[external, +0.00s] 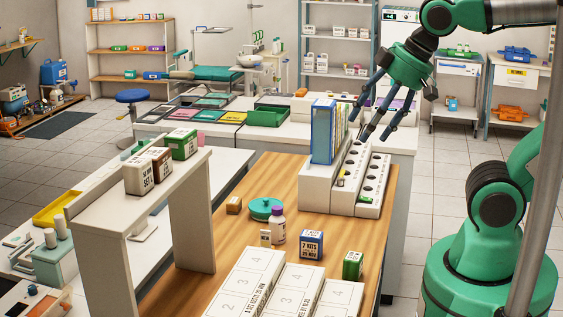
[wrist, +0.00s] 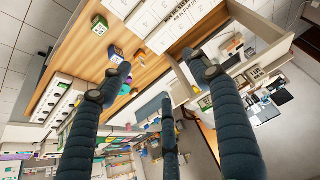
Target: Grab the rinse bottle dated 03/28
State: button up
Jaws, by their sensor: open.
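A white bottle with a purple cap (external: 278,228) stands on the wooden table in the external view. A small tan tag (external: 265,238) stands beside it. I cannot read a date on either, so I cannot tell whether this is the bottle dated 03/28. My gripper (external: 368,126) is open and empty, high above the white racks, up and to the right of the bottle. In the wrist view its dark fingers (wrist: 160,80) are spread wide with nothing between them. There the fingers partly cover the table, and I cannot make out the bottle clearly.
A teal round dish (external: 265,208) touches or nearly touches the bottle in the picture. A blue-and-white box (external: 312,244) and a green box (external: 352,265) stand nearby. White racks (external: 372,190), a tall blue box (external: 323,130) and numbered white trays (external: 247,288) flank the clear wood.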

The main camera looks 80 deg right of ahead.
jog(key=g+p, duration=0.3)
jog(key=g, duration=0.3)
send_over(277, 207)
notch_tip(277, 207, down, 30)
jog(key=shift+a+f, duration=0.1)
jog(key=shift+f, duration=0.25)
jog(key=shift+f, duration=0.1)
